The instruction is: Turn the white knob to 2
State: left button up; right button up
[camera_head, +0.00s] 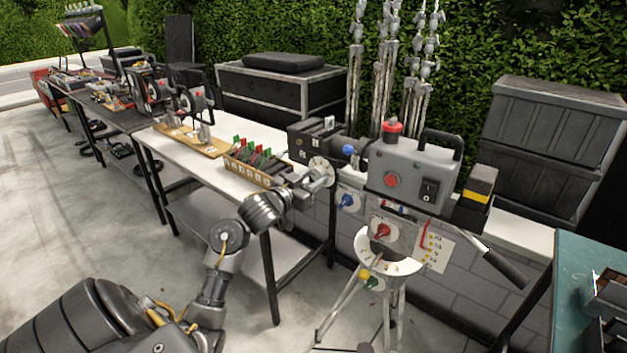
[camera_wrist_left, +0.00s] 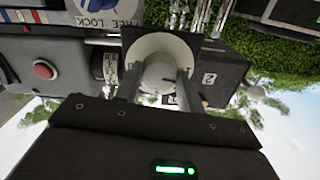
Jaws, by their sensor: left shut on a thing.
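The white knob (camera_wrist_left: 158,71) sits in the middle of a round white dial plate (camera_wrist_left: 150,43) in the left wrist view. My left gripper (camera_wrist_left: 157,85) has one finger on each side of the knob and is shut on it. In the head view the dial plate (camera_head: 325,164) is on a dark box behind the left gripper (camera_head: 314,184), which hides most of the knob. The dial's own marks are too small to read. My right gripper is not in view.
A grey control box (camera_head: 405,170) with red knobs stands on a tripod just right of the dial. A blue knob (camera_head: 347,200) is close below. A tray of colored clips (camera_head: 250,172) lies on the white table (camera_head: 222,180) to the left.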

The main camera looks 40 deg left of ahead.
pick_arm(q)
jog(key=m+b, duration=0.1)
jog(key=m, duration=0.3)
jog(key=shift+f, duration=0.1)
jog(key=shift+m+b, duration=0.5)
jog(key=shift+m, duration=1.1)
jog(key=shift+a, duration=0.1)
jog(key=o, duration=1)
